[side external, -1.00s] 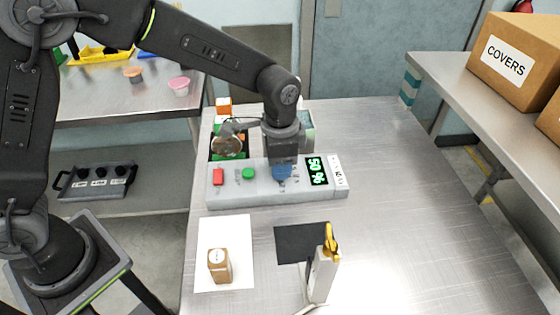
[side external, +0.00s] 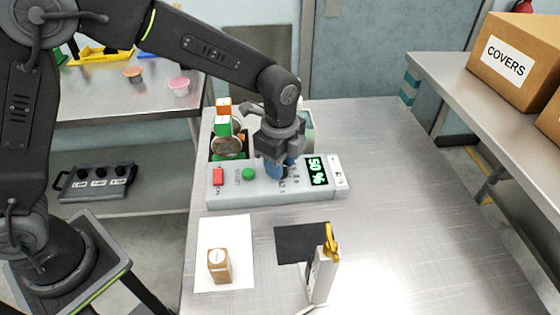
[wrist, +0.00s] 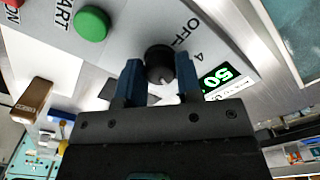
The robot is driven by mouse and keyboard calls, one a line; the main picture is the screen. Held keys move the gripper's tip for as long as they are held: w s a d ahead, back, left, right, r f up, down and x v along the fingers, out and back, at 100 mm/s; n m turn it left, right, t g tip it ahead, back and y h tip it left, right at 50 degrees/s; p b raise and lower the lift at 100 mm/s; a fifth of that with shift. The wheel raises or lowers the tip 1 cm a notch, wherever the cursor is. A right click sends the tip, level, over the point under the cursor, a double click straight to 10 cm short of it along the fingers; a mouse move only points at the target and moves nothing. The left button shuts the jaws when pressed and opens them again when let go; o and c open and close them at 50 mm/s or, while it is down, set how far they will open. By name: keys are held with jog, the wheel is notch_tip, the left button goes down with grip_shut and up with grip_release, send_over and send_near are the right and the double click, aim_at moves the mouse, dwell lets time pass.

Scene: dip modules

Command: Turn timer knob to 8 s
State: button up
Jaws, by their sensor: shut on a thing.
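The timer panel is a long light-grey box (side external: 225,195) on the metal table, with a red switch (side external: 218,177), a green button (side external: 249,174) and a display (side external: 317,170) with lit green digits. My gripper (side external: 275,171) points down over the panel between the green button and the display. In the wrist view its blue fingers (wrist: 158,75) are on either side of a dark round knob (wrist: 158,58), shut on it. The labels OFF and 4 show beside the knob. Other marks are covered by the gripper, and I cannot read the knob's pointer. The display (wrist: 222,80) shows 50 there.
A brown block (side external: 219,265) stands on a white sheet (side external: 238,230) in front of the panel. A grey stand with a yellow top (side external: 325,270) is by a dark mat (side external: 290,243). The table's right side is clear.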

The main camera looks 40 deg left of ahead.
jog(key=shift+m, duration=0.3)
jog(key=o, duration=0.9)
jog(key=shift+o, duration=0.2)
notch_tip(320, 180, up, 14)
jog(key=shift+a, duration=0.1)
dwell(0.3)
